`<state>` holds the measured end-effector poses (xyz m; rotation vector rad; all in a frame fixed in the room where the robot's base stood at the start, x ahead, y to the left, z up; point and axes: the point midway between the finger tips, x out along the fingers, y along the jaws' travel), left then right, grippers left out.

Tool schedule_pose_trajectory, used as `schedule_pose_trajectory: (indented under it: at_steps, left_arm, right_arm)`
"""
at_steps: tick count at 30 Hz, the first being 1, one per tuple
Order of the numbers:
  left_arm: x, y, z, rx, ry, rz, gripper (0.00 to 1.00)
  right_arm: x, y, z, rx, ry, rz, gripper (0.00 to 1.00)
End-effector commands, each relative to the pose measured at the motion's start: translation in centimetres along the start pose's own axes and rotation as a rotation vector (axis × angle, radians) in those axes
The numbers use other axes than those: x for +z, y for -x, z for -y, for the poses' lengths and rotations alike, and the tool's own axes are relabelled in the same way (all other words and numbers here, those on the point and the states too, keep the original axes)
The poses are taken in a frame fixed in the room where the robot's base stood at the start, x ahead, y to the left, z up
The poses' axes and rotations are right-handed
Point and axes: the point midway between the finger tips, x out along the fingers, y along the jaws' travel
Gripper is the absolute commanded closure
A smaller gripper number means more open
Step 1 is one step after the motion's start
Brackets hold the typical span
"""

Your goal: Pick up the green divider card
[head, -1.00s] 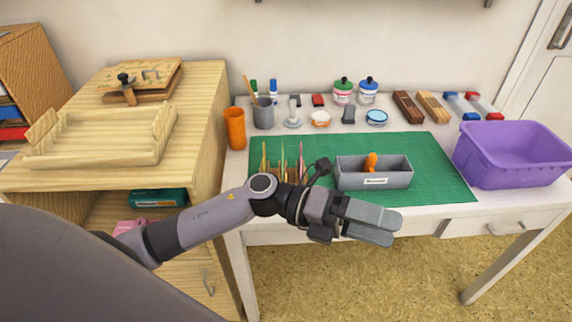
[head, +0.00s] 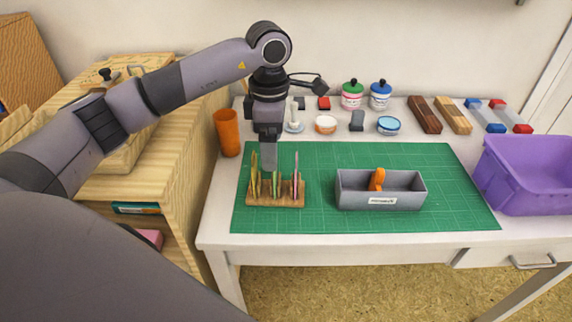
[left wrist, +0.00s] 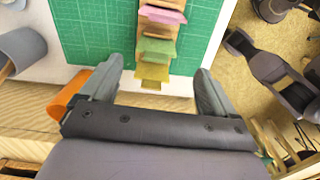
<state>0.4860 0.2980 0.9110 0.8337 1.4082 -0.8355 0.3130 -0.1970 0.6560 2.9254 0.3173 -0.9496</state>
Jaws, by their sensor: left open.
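The green divider card (head: 277,182) stands in a small wooden rack (head: 262,201) on the green cutting mat (head: 330,155). A yellowish card (head: 254,172) stands to its left and a pink card (head: 296,172) to its right. In the left wrist view the green card (left wrist: 157,47) lies between the pink card (left wrist: 163,15) and the olive-yellow card (left wrist: 152,72). My left gripper (head: 269,166) points down just above and behind the rack. Its fingers (left wrist: 157,68) are open, apart on either side of the card row, with nothing held. My right gripper is not in view.
A grey tray (head: 350,200) with an orange-handled item (head: 377,180) sits right of the rack. An orange cup (head: 228,133) stands to the left. Jars, blocks and a purple bin (head: 525,185) line the back and right. The mat's front strip is clear.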

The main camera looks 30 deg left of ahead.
Motion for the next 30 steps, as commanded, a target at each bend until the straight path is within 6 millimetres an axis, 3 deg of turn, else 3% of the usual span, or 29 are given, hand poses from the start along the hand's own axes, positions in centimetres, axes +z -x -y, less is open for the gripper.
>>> schedule_pose_trajectory:
  at_steps: [5,18,27,28,30]
  left_arm:
    - [-0.1,-0.7,0.0,0.000,0.001,-0.002,0.11]
    - [0.1,-6.5,0.1,-0.002,0.001,-0.001,0.11]
    - [0.1,-7.1,0.0,0.001,0.000,0.002,0.11]
    - [0.1,-7.1,0.0,0.001,0.000,0.002,0.14]
    - [0.1,-7.1,0.0,0.001,0.000,0.002,0.37]
  right_arm:
    - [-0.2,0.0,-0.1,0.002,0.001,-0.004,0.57]
    - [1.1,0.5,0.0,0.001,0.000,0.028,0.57]
    - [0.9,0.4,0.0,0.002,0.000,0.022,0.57]
    - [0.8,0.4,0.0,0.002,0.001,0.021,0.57]
    - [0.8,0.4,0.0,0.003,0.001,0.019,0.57]
